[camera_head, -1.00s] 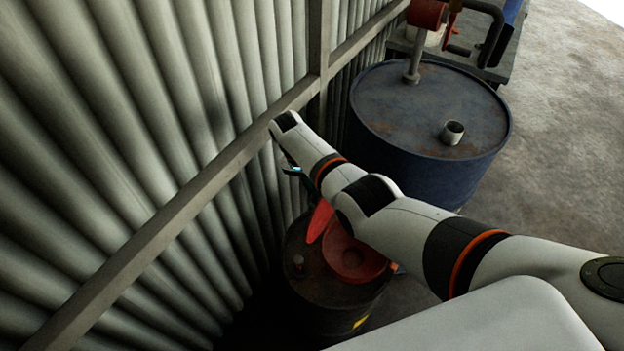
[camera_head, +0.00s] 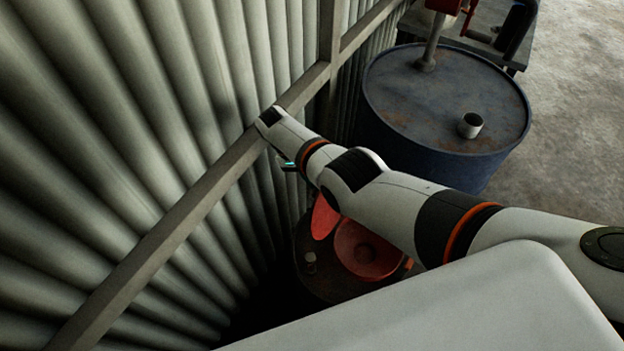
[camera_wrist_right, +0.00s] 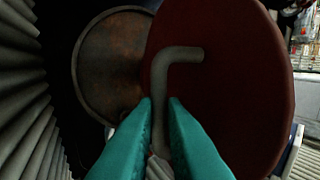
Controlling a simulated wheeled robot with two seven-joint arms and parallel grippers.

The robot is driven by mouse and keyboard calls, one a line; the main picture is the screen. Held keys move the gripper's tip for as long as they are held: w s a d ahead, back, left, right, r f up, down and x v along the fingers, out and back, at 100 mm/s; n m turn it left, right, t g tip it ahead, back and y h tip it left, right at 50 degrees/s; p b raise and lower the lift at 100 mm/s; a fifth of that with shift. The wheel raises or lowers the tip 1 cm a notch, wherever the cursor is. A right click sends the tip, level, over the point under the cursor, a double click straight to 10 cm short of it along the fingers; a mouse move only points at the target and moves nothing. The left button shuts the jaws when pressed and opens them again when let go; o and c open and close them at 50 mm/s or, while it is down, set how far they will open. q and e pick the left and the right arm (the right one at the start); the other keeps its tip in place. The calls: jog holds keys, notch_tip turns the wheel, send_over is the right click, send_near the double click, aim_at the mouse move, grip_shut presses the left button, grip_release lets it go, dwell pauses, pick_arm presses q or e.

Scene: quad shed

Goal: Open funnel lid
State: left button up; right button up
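The red funnel (camera_head: 369,250) sits on top of a dark drum (camera_head: 322,283) below my right arm. Its red lid (camera_head: 325,217) stands tilted up from the funnel on the wall side. In the right wrist view the lid (camera_wrist_right: 240,95) shows as a large dark red disc with a bent grey handle (camera_wrist_right: 180,54). The teal fingers of my right gripper (camera_wrist_right: 161,104) lie on both sides of the handle, close against it. In the head view my right arm hides most of that gripper. My left gripper is not in view.
A corrugated metal wall (camera_head: 120,130) with a rail (camera_head: 190,215) runs close along the left. A large blue drum (camera_head: 445,100) with a short pipe stub (camera_head: 470,125) stands beyond my arm. Open concrete floor (camera_head: 580,130) lies to the right.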

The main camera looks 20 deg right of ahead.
jog(key=o, duration=0.3)
jog(key=shift+s+d+f, duration=0.25)
jog(key=shift+s+f, duration=0.15)
jog(key=shift+f, duration=0.15)
jog(key=shift+o, duration=0.8)
jog(key=shift+w+d, duration=0.15)
notch_tip(320, 180, up, 10)
jog(key=p, duration=0.6)
